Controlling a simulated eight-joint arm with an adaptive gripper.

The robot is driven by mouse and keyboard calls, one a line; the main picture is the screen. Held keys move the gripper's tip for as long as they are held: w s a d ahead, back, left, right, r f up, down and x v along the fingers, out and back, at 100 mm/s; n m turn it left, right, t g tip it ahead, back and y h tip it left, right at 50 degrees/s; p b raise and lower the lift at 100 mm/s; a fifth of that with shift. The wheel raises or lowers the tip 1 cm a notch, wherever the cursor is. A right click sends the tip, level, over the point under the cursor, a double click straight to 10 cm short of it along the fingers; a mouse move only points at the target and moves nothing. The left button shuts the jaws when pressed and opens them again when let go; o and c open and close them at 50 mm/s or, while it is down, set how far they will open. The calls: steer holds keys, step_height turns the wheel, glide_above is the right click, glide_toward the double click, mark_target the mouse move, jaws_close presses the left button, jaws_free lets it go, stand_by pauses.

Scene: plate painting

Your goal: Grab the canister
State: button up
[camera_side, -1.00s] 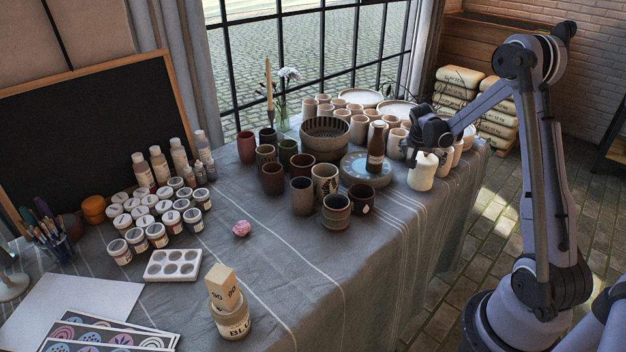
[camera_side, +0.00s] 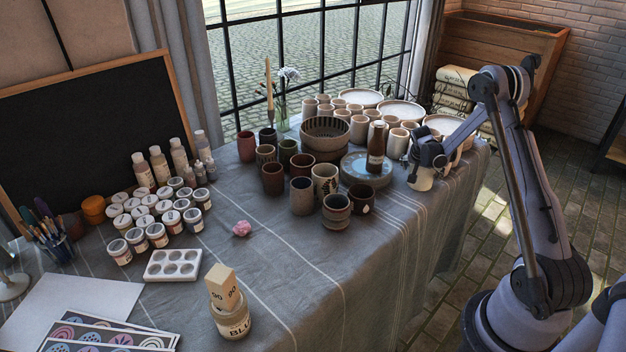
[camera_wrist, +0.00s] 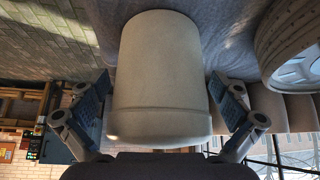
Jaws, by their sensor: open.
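The canister (camera_side: 422,180) is a cream, rounded vessel near the right edge of the cloth-covered table (camera_side: 300,255). In the wrist view, the pale canister (camera_wrist: 160,75) fills the middle. My gripper (camera_side: 424,165) is at the canister and hides its upper part in the side view. In the wrist view, my gripper (camera_wrist: 165,105) has one finger on each side of the canister. The fingers are open, with a narrow gap visible on both sides.
A brown bottle (camera_side: 376,150) stands on a round blue-topped turntable (camera_side: 358,172) just left of the canister. Pale cups (camera_side: 397,143) stand close behind. Dark cups (camera_side: 302,196) stand farther left. The front right table area is clear cloth.

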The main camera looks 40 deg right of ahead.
steer(key=c, duration=1.2)
